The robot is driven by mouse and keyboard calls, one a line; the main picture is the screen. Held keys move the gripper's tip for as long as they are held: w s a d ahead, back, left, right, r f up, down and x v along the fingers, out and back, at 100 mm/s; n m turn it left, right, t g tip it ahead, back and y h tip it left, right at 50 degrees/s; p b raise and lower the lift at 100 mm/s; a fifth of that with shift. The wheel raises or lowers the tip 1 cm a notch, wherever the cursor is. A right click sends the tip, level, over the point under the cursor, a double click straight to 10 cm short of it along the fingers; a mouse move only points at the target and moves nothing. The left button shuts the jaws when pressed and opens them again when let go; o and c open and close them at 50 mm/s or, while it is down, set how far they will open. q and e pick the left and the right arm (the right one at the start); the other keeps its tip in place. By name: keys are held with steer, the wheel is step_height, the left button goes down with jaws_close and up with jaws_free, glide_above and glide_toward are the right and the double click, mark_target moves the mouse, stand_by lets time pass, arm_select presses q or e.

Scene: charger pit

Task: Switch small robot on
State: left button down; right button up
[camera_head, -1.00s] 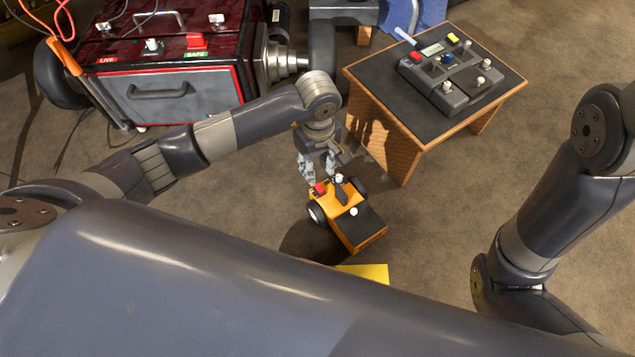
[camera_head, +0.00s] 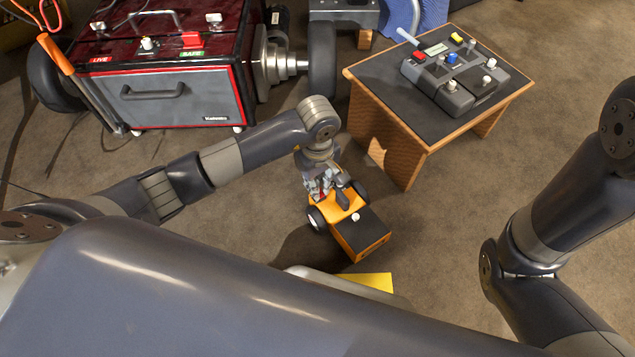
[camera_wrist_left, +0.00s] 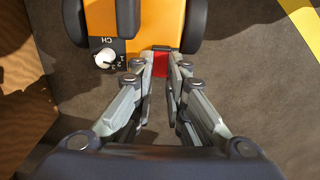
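The small robot (camera_head: 374,237) is an orange cart with black wheels and a black rear box with a white knob on top. It stands on the floor in the head view. Its orange body (camera_wrist_left: 105,22) fills the top of the left wrist view, with a white knob (camera_wrist_left: 104,56) marked CH. A red switch (camera_wrist_left: 160,66) shows between the fingertips of my left gripper (camera_wrist_left: 161,60). The fingers are close together on either side of it; whether they press on it I cannot tell. In the head view, my left gripper (camera_head: 319,188) mostly hides the switch. My right gripper is out of view.
A wooden table (camera_head: 395,152) with a remote control (camera_head: 468,75) stands behind to the right. A red and grey machine (camera_head: 182,98) stands at the back left. A yellow floor marking (camera_head: 372,281) lies in front. Bare floor (camera_head: 450,200) is free at the right.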

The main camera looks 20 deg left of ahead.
arm_select(q)
steer(key=shift+a, duration=0.1)
steer(key=shift+w+a+g+h, duration=0.15)
steer(key=shift+g+h, duration=0.25)
steer(key=shift+h, duration=0.1)
steer(key=shift+f+g+h, duration=0.2)
steer(key=shift+g+h, duration=0.1)
steer(key=shift+w+a+h, duration=0.1)
steer(key=shift+h, duration=0.3)
steer(key=c, duration=1.6)
jaws_free()
steer(key=shift+r, duration=0.1)
